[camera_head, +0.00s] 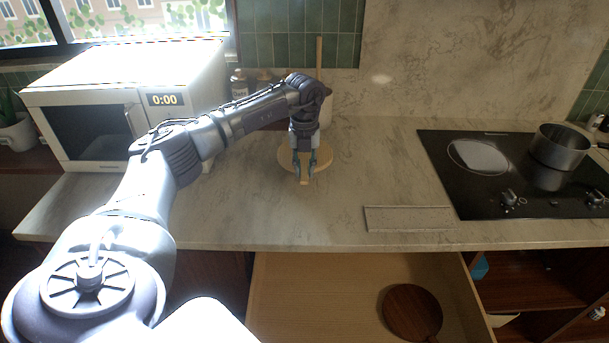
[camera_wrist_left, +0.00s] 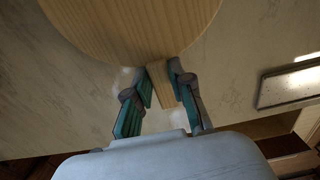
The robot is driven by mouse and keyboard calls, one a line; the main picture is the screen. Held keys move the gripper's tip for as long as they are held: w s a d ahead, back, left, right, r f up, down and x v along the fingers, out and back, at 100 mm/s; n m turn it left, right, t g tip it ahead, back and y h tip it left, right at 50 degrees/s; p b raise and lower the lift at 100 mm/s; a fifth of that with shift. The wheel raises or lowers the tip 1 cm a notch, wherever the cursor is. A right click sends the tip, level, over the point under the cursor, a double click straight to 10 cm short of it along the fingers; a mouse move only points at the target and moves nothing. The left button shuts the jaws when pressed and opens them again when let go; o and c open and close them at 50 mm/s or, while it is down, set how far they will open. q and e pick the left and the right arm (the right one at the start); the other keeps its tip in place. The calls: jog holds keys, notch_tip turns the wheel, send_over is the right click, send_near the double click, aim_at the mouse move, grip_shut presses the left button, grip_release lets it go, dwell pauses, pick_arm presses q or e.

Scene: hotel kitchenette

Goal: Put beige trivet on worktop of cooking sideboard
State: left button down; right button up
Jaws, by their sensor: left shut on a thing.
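The beige trivet (camera_head: 286,161) is a round, pale wooden disc with a short handle, over the marble-look worktop (camera_head: 230,205). It lies roughly level; I cannot tell whether it touches the worktop or is slightly above it. My left gripper (camera_head: 304,176) is shut on the trivet's handle, pointing down, and hides part of the disc. In the left wrist view the disc (camera_wrist_left: 130,25) fills the top, and its handle sits between the fingers of the left gripper (camera_wrist_left: 162,80). My right gripper is not in view.
A white microwave (camera_head: 130,95) stands at left, with bottles and a utensil holder behind my arm. A black hob (camera_head: 500,185) with a pot (camera_head: 560,145) is at right. A grey flat panel (camera_head: 408,219) lies near the front edge. An open drawer below holds a dark round board (camera_head: 411,311).

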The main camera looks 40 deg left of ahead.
pick_arm(q)
notch_tip(320, 180, down, 3)
jog(key=shift+f+p, duration=0.2)
jog(key=shift+p, duration=0.25)
jog(key=shift+f, duration=0.1)
jog(key=shift+f, duration=0.1)
jog(key=c, duration=1)
grip_release()
notch_tip(320, 180, up, 11)
jog(key=b, duration=0.2)
jog(key=shift+b, duration=0.3)
jog(key=shift+r, duration=0.65)
